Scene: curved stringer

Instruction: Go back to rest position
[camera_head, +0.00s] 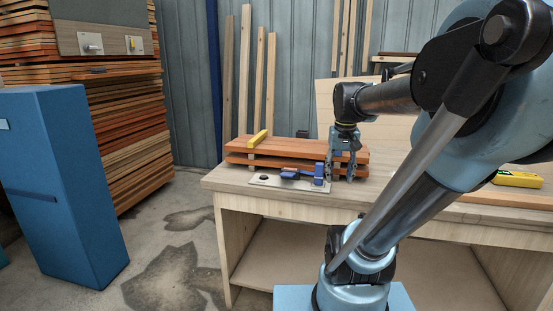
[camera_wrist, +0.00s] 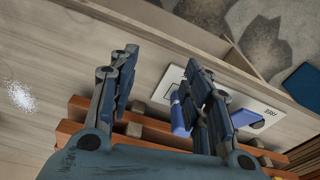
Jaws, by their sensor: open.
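My gripper (camera_head: 342,168) is at the end of my arm, pointing down over the workbench (camera_head: 225,183). In the wrist view my gripper (camera_wrist: 160,68) shows two fingers spread apart with nothing between them. It is beside the blue toggle clamp (camera_head: 297,174) on its pale plate (camera_head: 268,182). In the wrist view the right finger overlaps the plate (camera_wrist: 258,108) and partly hides the clamp (camera_wrist: 178,116). I cannot tell whether the finger touches it. The stack of reddish boards (camera_head: 240,158) lies just behind; its boards (camera_wrist: 72,128) pass below the fingers in the wrist view.
Another yellow tool (camera_head: 518,179) lies at the right of the bench. A blue cabinet (camera_head: 65,180) and a tall wood pile (camera_head: 135,130) stand at the left. Planks (camera_head: 244,75) lean on the back wall. The floor between is clear.

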